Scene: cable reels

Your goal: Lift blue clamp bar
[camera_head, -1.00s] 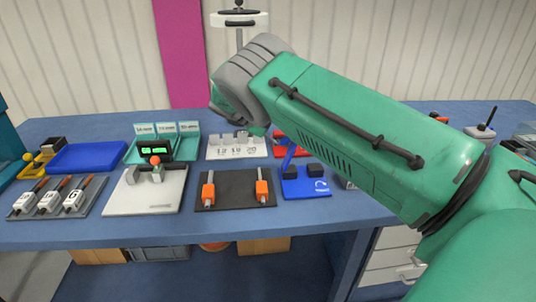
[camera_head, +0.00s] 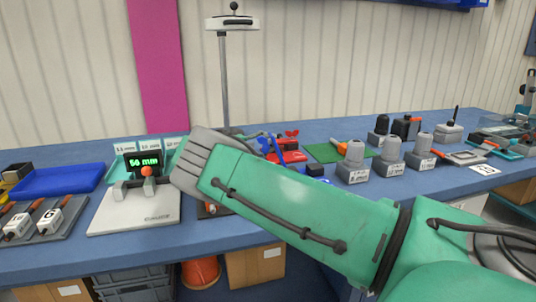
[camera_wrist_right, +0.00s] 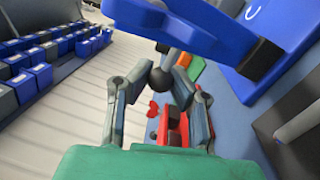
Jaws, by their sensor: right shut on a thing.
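The blue clamp bar (camera_wrist_right: 175,25) crosses the top of the right wrist view, with a round black knob (camera_wrist_right: 163,77) below it. My right gripper (camera_wrist_right: 168,68) is shut at the bar, its fingers around the knob. The exact contact is partly hidden. The blue base (camera_wrist_right: 283,30) with a white curved mark and a black block (camera_wrist_right: 262,60) is at the upper right of that view. In the head view the bar (camera_head: 274,148) shows as a small raised blue piece behind my green forearm, which covers most of the gripper and base. My left gripper is not in view.
A white plate with a 50 mm display (camera_head: 144,161) stands left of my forearm. A red fixture (camera_head: 290,150) and green mat (camera_head: 330,152) lie behind it. Several grey cylinder blocks (camera_head: 390,155) stand to the right. A tall grey post (camera_head: 224,80) rises behind.

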